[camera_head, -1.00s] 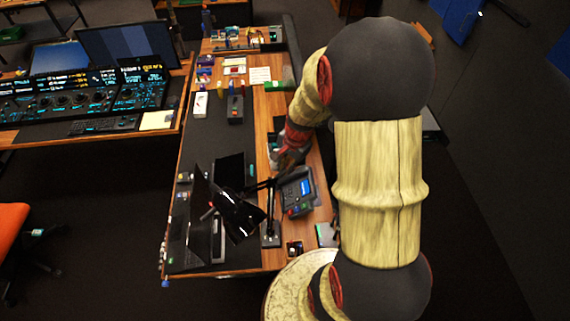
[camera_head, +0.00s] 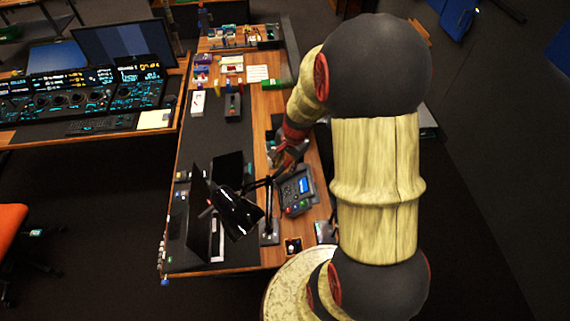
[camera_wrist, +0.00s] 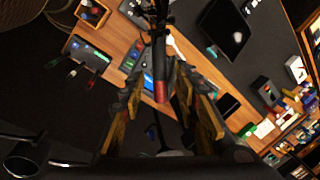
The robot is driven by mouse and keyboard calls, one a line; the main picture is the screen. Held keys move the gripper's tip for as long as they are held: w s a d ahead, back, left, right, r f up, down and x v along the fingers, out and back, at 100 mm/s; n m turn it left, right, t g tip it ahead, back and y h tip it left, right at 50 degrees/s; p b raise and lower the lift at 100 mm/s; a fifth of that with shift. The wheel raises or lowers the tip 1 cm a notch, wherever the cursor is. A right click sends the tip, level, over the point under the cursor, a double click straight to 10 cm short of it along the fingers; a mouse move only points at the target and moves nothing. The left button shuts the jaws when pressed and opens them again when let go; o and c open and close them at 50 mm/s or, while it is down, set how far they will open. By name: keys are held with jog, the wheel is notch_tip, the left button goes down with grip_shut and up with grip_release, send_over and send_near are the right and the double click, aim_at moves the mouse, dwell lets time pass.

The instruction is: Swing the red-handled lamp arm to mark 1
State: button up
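The black desk lamp (camera_head: 237,214) stands near the front of the wooden desk, its shade hanging over the dark mat and its base (camera_head: 269,236) at the right. Its red handle (camera_wrist: 161,92) shows in the wrist view as a short red grip at the end of a dark bar. My gripper (camera_wrist: 157,84) is open, with one finger on each side of the red handle and visible gaps to both. In the head view my gripper (camera_head: 287,157) is small and dark beside the lamp arm, and the handle is hidden there. I cannot make out mark 1.
A phone-like keypad unit (camera_head: 297,190) lies close to the right of the lamp arm. A laptop-like black panel (camera_head: 198,215) stands left of the shade. A small box (camera_head: 293,246) sits near the front edge. The mat's middle (camera_head: 205,140) is mostly clear.

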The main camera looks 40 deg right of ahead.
notch_tip(320, 180, up, 12)
jog(key=s, duration=0.2)
jog(key=shift+s+d+f, duration=0.15)
jog(key=shift+d, duration=0.05)
dwell(0.6)
